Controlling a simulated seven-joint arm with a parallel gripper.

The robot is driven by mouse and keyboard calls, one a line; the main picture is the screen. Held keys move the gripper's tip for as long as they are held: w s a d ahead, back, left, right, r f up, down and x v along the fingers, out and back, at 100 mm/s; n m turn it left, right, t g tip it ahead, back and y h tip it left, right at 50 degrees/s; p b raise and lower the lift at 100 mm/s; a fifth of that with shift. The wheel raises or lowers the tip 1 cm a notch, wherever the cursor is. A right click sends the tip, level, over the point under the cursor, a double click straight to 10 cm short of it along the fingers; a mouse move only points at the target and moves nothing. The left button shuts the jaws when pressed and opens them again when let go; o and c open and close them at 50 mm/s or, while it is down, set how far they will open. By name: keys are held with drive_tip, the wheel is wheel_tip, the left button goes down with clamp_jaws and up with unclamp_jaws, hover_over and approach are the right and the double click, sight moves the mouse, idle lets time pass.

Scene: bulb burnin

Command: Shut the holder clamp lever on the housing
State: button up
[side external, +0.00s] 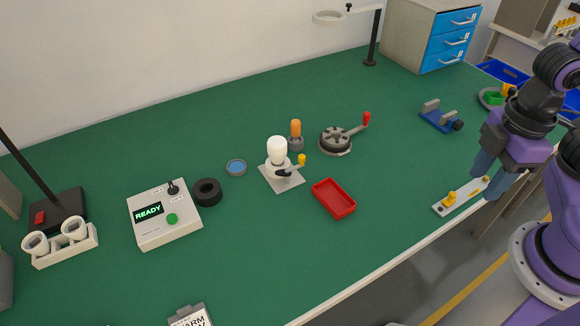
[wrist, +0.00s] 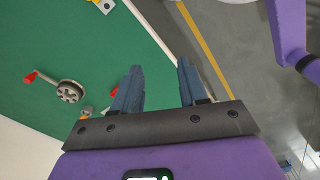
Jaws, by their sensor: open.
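A white bulb (side external: 277,150) stands upright in a holder on a pale square plate (side external: 286,183). A dark lever with a yellow knob (side external: 301,159) sticks out on the holder's right side; its clamp state is too small to tell. I take this holder as the housing. My gripper (side external: 490,176) is open and empty, far to the right of the holder near the table's right front edge. In the wrist view its two fingers (wrist: 159,68) are spread with nothing between them. The bulb and lever cannot be made out in the wrist view.
A red tray (side external: 334,198) lies right of the holder. Behind are an orange-topped piece (side external: 295,130) and a round grey fixture (side external: 336,139) with a red-knobbed arm. A pale strip with a yellow piece (side external: 450,198) lies by my gripper. A control box (side external: 165,220) reads READY.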

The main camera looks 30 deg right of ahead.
drive_tip(key=shift+o, duration=0.4)
drive_tip(key=m, duration=0.4)
hover_over(302, 156)
drive_tip(key=f, duration=0.1)
wheel_tip(302, 156, down, 17)
drive_tip(key=shift+r, duration=0.1)
clamp_jaws()
